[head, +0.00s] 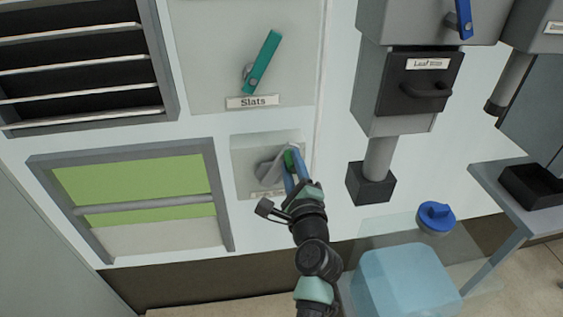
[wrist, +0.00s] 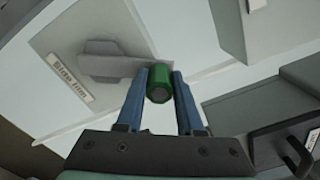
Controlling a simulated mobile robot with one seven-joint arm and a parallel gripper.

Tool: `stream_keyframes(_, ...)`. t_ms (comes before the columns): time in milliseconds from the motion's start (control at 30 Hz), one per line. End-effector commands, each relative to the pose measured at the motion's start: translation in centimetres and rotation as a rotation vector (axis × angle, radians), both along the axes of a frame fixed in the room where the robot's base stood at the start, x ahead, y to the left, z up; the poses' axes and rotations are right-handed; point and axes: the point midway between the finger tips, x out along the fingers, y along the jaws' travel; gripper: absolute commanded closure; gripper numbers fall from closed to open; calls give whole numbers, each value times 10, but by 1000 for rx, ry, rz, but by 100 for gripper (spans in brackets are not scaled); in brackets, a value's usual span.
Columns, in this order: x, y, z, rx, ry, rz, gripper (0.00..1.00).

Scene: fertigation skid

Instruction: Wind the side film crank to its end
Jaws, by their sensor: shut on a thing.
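The side film crank has a grey arm (head: 267,170) on a light grey panel (head: 243,150) at the middle of the head view. The crank arm also shows in the wrist view (wrist: 108,65), beside a label partly readable as "film" (wrist: 73,80). Its green knob (wrist: 159,84) sits at the arm's right end. My gripper (head: 292,160) has its blue fingers on both sides of the green knob, shut on it. In the head view my fingers partly cover the knob and the label. The window (head: 140,208) left of the crank shows green above and a pale film below.
A teal lever (head: 262,62) labelled "Slats" is above the crank. A grey box with a dark drawer (head: 415,95) is to the right. A translucent blue tank (head: 405,283) and a blue cap (head: 436,217) stand lower right. A table (head: 500,190) holds a black tray.

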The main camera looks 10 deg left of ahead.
Motion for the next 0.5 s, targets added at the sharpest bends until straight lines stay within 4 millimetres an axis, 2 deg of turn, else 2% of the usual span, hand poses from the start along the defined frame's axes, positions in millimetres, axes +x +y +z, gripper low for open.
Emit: stream_keyframes(500,9,-31,-28,476,136,-3,100)
